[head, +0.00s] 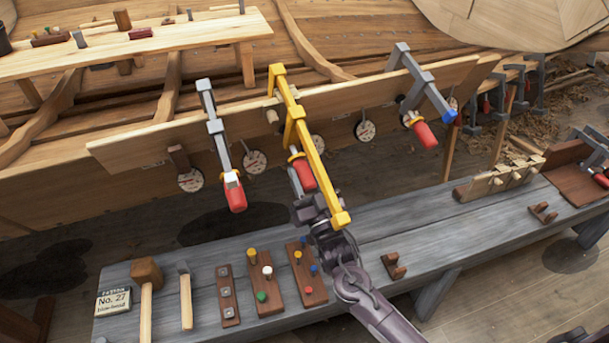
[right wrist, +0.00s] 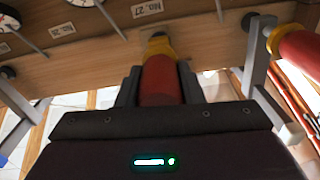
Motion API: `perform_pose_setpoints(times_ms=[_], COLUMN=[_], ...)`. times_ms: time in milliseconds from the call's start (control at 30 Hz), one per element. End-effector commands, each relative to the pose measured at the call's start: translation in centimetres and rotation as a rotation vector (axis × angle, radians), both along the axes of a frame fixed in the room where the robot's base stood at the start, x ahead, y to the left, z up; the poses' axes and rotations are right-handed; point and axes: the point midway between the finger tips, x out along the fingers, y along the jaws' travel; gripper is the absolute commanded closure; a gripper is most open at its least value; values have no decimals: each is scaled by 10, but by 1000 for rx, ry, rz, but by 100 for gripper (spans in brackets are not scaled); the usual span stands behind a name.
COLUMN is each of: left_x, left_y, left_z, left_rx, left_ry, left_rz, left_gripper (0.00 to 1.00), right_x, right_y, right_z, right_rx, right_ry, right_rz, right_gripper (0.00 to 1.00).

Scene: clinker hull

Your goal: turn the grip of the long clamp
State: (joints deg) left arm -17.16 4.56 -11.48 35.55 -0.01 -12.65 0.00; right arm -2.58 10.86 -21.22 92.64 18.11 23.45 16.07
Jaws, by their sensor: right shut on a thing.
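The long clamp (head: 316,163) is yellow and is fixed on the plank, its bar reaching out toward the bench. Its red grip (head: 304,174) hangs below the bar, with a yellow collar at its upper end. My right gripper (head: 299,192) reaches up from the bench side and is shut on this red grip. In the right wrist view the red grip (right wrist: 160,82) lies between the two dark fingers, and the yellow collar (right wrist: 158,46) is beyond them. The fingers cover part of the grip. My left gripper is not in view.
Grey clamps with red grips stand left (head: 218,140) and right (head: 424,90) on the plank (head: 140,150). Round dials (head: 255,162) hang along its lower edge. The bench (head: 400,228) holds a mallet (head: 147,275), a hammer (head: 184,285) and peg blocks (head: 263,285).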

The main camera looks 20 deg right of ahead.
Motion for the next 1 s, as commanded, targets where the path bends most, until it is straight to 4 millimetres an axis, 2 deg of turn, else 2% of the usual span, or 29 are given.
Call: perform_pose_setpoints(times_ms=[267,1000], left_x=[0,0], left_y=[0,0], left_z=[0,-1], left_rx=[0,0], left_ry=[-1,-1], left_rz=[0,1], left_gripper=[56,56], right_x=[0,0], right_y=[-1,-1], right_z=[0,0], right_rx=[46,438], right_ry=[5,57], right_rz=[17,185], right_gripper=[89,89])
